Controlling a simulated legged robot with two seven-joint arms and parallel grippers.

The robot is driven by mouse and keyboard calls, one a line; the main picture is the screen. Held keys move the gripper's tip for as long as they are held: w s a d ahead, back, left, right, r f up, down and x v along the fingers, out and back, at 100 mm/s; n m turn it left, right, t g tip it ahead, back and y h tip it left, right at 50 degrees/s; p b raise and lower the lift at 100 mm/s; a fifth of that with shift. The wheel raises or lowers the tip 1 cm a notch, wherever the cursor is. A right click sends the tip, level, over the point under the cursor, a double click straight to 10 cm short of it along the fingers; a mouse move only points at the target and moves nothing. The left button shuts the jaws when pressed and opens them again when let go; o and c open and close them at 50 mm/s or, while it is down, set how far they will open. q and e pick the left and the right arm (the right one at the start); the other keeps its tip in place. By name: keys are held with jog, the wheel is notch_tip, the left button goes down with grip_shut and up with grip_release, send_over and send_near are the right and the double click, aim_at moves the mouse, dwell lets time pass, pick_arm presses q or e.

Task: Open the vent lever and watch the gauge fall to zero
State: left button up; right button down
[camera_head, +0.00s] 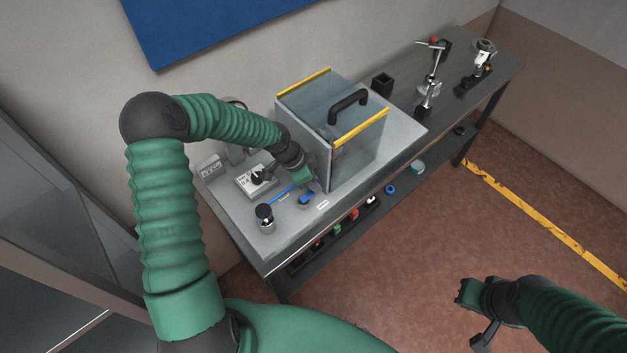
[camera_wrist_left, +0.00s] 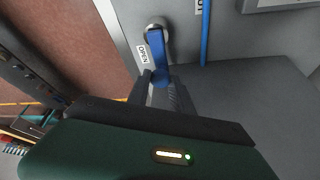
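The blue vent lever (camera_head: 307,198) is on the grey bench in front of the clear box. In the left wrist view the lever (camera_wrist_left: 157,48) hangs from a round pivot beside a label (camera_wrist_left: 143,54) reading OPEN. My left gripper (camera_wrist_left: 161,82) has its fingertips at the lever's free end, one on each side; whether they touch it is unclear. In the head view my left gripper (camera_head: 313,182) is just above the lever. A round, dark-rimmed thing (camera_head: 236,101), perhaps the gauge, is mostly behind my left arm; its reading is hidden. My right gripper (camera_head: 464,296) is over the floor, away from the bench.
The clear box (camera_head: 352,158) with yellow edges and a black handle (camera_head: 348,106) stands on the bench. A control box with a black knob (camera_head: 257,178), a black-capped fitting (camera_head: 264,212) and a blue tube (camera_head: 283,193) are near the lever. Metal stands (camera_head: 430,95) occupy the far end.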

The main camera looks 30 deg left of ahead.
pick_arm(q)
jog(key=o, duration=0.4)
jog(key=shift+o, duration=0.2)
